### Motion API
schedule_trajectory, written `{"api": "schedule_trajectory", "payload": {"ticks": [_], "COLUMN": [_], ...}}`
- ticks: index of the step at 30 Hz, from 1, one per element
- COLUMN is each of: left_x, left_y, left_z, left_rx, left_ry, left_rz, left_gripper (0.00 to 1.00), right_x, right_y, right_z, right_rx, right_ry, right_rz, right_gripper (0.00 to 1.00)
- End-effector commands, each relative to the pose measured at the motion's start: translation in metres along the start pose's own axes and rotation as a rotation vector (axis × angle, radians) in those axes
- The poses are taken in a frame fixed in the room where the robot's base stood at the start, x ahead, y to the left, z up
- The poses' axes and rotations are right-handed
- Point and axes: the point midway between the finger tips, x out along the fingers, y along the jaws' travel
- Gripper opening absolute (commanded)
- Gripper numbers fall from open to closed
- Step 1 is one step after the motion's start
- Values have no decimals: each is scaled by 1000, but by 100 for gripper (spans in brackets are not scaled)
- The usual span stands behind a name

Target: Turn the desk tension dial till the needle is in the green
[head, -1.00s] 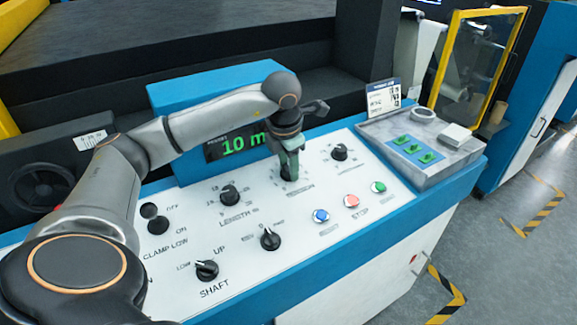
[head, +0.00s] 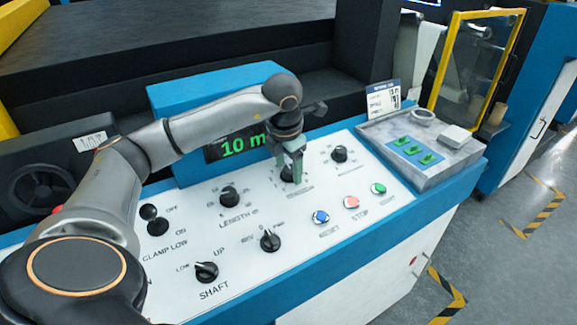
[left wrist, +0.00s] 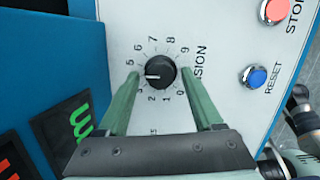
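The tension dial (head: 287,175) is a black round knob on the white desk panel, below the green "10 m" display. In the left wrist view the dial (left wrist: 160,72) has a white mark pointing left, between the 3 and the 5; a fingertip hides the numeral there. My left gripper (head: 291,168) points down over the dial. Its two green fingers (left wrist: 160,78) are apart, one on each side of the knob, with gaps showing between them and it. I see no needle or green band in these views. My right gripper is out of view.
The length knob (head: 229,196), another knob (head: 340,153) and the shaft knob (head: 206,271) stand nearby. Blue reset (head: 321,217), red stop (head: 351,202) and green (head: 378,188) buttons lie in front. A grey tray (head: 455,160) with green-topped parts sits at the panel's right.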

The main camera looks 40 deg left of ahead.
Motion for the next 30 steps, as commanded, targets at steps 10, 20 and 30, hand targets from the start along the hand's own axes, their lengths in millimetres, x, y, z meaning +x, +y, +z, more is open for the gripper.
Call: {"api": "schedule_trajectory", "payload": {"ticks": [10,20,30], "left_x": [-4,-66,-121], "left_y": [0,0,0], "left_z": [1,2,0], "left_rx": [1,2,1], "left_ry": [-2,-7,-1], "left_rz": [-1,0,0], "left_gripper": [72,72,72], "right_x": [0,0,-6], "right_y": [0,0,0], "right_z": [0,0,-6], "right_rx": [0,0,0], "right_ry": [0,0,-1], "right_rz": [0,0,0], "right_gripper": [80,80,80]}}
